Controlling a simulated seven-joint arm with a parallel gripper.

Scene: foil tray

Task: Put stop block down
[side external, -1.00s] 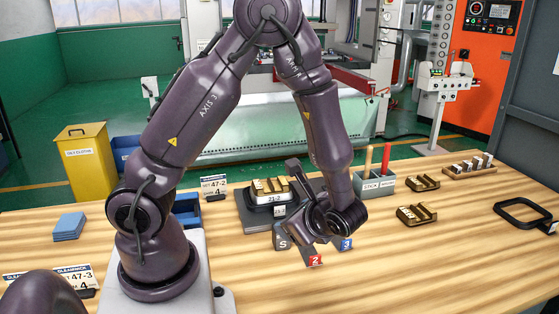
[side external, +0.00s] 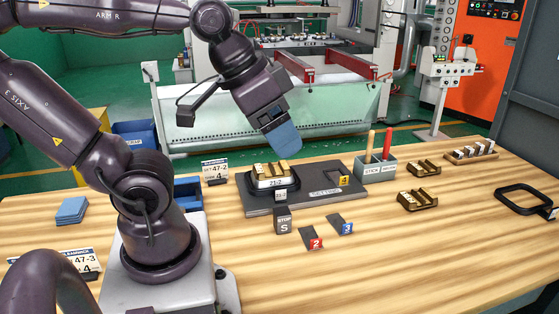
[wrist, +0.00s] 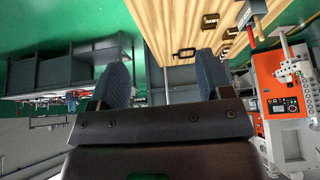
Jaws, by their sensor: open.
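The stop block (side external: 283,222), a small dark grey block marked STOP and S, stands upright on the wooden table at the front edge of the dark setting plate (side external: 318,201). I cannot tell whether it touches the plate. My gripper (side external: 284,140) is raised well above and behind the block, its blue fingers tilted down; the side view shows them overlapping. In the wrist view, my gripper (wrist: 160,78) has its two blue fingers wide apart with nothing between them. The stop block does not show in the wrist view.
A foil tray stand (side external: 272,179) with gold pieces sits on the plate. Numbered tags, red 2 (side external: 312,240) and blue 3 (side external: 342,225), lie to the block's right. A stick holder (side external: 375,168) stands behind.

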